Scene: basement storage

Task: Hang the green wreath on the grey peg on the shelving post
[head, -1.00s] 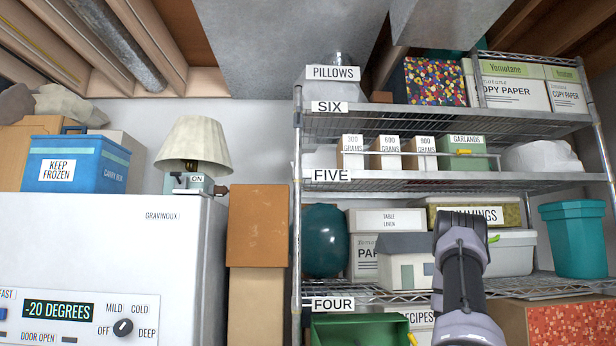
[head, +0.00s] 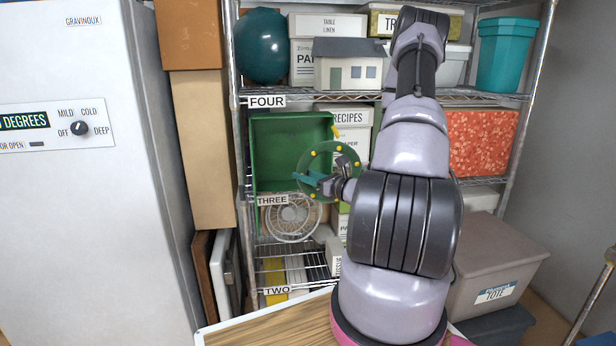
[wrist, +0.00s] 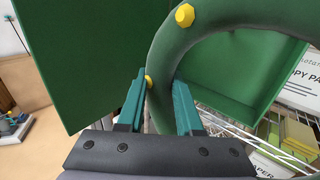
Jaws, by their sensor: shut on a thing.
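The green wreath (head: 325,150) is a ring dotted with yellow berries. In the head view it stands in front of the open green box at the left of the shelving. My gripper (head: 307,180) is shut on the wreath's rim. In the wrist view the teal fingers of my gripper (wrist: 158,98) sit on either side of the thick green ring of the wreath (wrist: 195,38). The shelving post (head: 240,130) stands to the left of the wreath, apart from it. I cannot make out the grey peg in either view.
The green box (head: 290,140) is right behind the wreath; its panel fills the upper left of the wrist view (wrist: 95,60). A fan (head: 291,218) stands below. A white freezer (head: 90,210) is at left, a grey tote (head: 495,260) at right. A wood-topped surface (head: 265,322) lies low in front.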

